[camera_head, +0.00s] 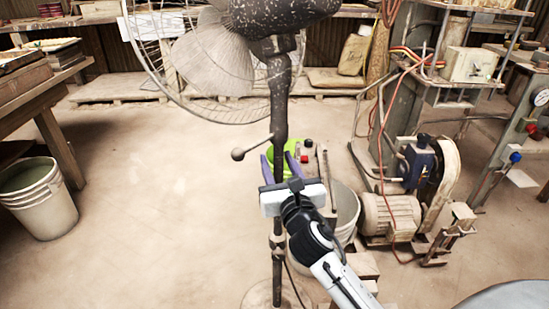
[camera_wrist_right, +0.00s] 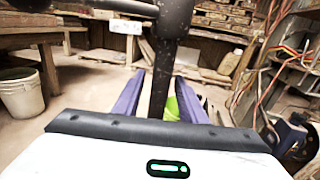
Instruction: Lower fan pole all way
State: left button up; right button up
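The standing fan's dark pole (camera_head: 279,110) rises upright in the head view, with the fan head and wire cage (camera_head: 215,55) at its top. A knobbed lever (camera_head: 238,154) sticks out to the left of the pole. My right gripper (camera_head: 277,160) is open, its purple fingers on either side of the pole just below the lever's height. In the right wrist view, the pole (camera_wrist_right: 160,75) runs between the two open fingers (camera_wrist_right: 160,90); whether either touches it I cannot tell. The round base (camera_head: 262,294) is partly cut off. My left gripper is not in view.
A white bucket (camera_head: 38,200) stands at left beside a wooden bench (camera_head: 45,105). Behind my right gripper are a green container (camera_head: 291,147) and another bucket (camera_head: 347,207). A motor (camera_head: 390,215) and machine frame stand at right. Floor left of the pole is clear.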

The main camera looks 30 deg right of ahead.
jog(key=shift+x, duration=1.2)
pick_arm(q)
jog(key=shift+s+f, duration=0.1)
pick_arm(e)
jog(key=shift+w+d, duration=0.15)
jog(key=shift+w, duration=0.2)
jog(key=shift+c, duration=0.4)
